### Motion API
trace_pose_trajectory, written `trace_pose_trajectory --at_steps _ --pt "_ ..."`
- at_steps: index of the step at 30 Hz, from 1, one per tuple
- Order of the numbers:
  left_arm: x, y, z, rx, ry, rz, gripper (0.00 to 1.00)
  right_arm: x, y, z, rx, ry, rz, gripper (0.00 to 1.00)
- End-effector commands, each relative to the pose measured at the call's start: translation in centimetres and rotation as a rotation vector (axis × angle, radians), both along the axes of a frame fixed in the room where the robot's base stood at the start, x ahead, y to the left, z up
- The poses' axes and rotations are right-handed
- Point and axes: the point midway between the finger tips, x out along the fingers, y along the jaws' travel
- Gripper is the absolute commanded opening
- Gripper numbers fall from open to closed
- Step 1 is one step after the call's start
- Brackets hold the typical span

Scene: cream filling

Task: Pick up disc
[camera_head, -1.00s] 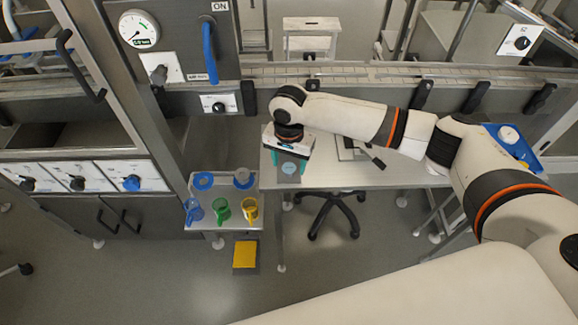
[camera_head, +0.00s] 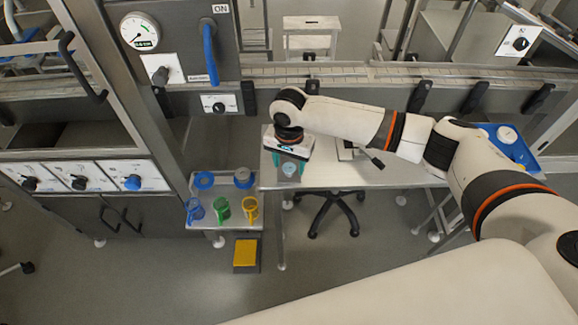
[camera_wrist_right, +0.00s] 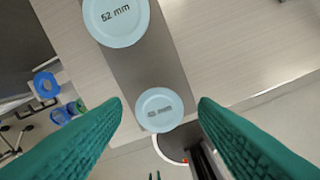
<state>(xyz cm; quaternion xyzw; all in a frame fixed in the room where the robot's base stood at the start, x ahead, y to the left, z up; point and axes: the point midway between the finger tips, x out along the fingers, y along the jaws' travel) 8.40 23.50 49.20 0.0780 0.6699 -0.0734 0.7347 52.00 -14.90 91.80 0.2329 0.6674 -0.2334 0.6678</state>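A small pale blue disc (camera_wrist_right: 159,110) with a printed label too small to read lies on a grey strip at the table's edge. A larger pale blue disc marked 52 mm (camera_wrist_right: 116,18) lies on the same strip, farther up in the wrist view. My right gripper (camera_wrist_right: 160,104) is open, its green ribbed fingers on either side of the small disc, with gaps showing between fingers and disc. In the head view the right gripper (camera_head: 291,158) is over the table's left end, and a pale disc (camera_head: 289,170) shows below it. My left gripper is not in view.
The light table (camera_head: 390,176) has free room to the right. A small stand (camera_head: 226,199) left of it carries blue, green and yellow jugs and blue ring-like parts. A blue tray (camera_head: 520,152) sits at the table's right end, behind my arm.

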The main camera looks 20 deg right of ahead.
Motion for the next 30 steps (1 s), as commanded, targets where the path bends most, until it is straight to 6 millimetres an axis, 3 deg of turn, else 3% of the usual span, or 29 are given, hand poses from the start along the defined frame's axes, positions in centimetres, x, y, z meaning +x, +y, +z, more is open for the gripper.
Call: trace_pose_trajectory --at_steps 1,8,20,25,30 --pt "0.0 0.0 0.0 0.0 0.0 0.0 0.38 0.0 0.0 0.0 0.0 0.0 0.0 0.45" --pt "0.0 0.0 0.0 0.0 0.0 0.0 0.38 0.0 0.0 0.0 0.0 0.0 0.0 0.1" --pt "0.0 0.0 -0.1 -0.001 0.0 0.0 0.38 0.0 0.0 0.0 0.0 0.0 0.0 0.08" --pt "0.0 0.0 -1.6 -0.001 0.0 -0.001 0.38 0.1 0.0 0.1 0.0 -0.004 0.001 0.08" --pt "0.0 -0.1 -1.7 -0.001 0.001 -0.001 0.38 0.1 0.1 4.0 0.003 -0.005 0.0 0.08"
